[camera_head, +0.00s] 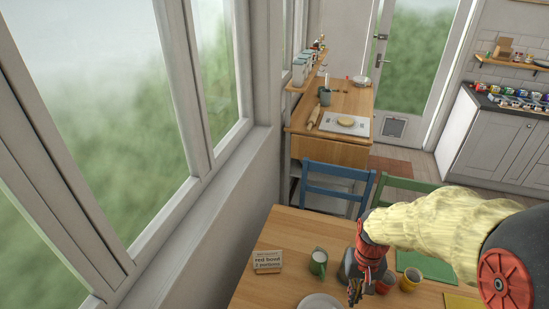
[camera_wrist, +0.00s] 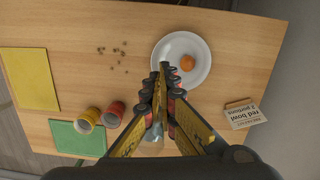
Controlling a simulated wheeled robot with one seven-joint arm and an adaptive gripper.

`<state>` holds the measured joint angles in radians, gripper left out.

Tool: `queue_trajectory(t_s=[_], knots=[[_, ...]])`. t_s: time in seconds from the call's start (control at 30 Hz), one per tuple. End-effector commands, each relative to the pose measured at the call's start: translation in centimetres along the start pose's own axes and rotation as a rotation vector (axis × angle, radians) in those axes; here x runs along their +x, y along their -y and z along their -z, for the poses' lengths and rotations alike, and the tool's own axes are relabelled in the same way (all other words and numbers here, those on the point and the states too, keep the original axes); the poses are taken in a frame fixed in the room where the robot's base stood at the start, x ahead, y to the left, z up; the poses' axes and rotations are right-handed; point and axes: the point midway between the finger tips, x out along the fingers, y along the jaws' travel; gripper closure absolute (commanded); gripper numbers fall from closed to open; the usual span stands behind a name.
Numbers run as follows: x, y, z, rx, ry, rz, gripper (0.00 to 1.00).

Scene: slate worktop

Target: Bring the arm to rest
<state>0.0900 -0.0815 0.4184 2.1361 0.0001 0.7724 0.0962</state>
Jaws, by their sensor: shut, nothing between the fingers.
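My gripper (camera_head: 355,290) is at the lower right of the head view, pointing down over the wooden table (camera_head: 285,225), with my yellow-sleeved arm reaching in from the right. In the wrist view my gripper (camera_wrist: 168,70) has its fingers closed together with nothing between them. The fingertips overlap the lower left rim of a white plate (camera_wrist: 200,79) in the picture; the gap to it is hard to tell. The plate carries a round orange item (camera_wrist: 187,62).
A red cup (camera_wrist: 113,113) and a yellow cup (camera_wrist: 88,120) stand near a green mat (camera_wrist: 75,140). A yellow mat (camera_wrist: 28,78), several brown bits (camera_wrist: 115,55) and a lettered card (camera_head: 267,261) lie about. Blue (camera_head: 338,183) and green (camera_head: 405,185) chairs stand behind.

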Motion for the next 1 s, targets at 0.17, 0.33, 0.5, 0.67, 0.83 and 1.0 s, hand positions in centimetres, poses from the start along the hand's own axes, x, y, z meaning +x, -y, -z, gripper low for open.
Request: queue_trajectory(t_s=[0.17, 0.33, 0.5, 0.67, 0.83, 1.0], knots=[[-4.6, 0.3, -3.4, -0.081, -0.113, 0.006, 1.0], [-7.9, 0.6, -6.7, -0.135, -0.239, 0.012, 1.0], [-10.5, 0.8, -9.2, -0.158, -0.395, 0.024, 1.0], [-12.7, 1.1, -10.4, -0.172, -0.531, 0.038, 1.0], [-13.8, 1.3, -10.8, -0.181, -0.597, 0.046, 1.0], [-13.8, 1.4, -10.8, -0.184, -0.595, 0.046, 1.0]])
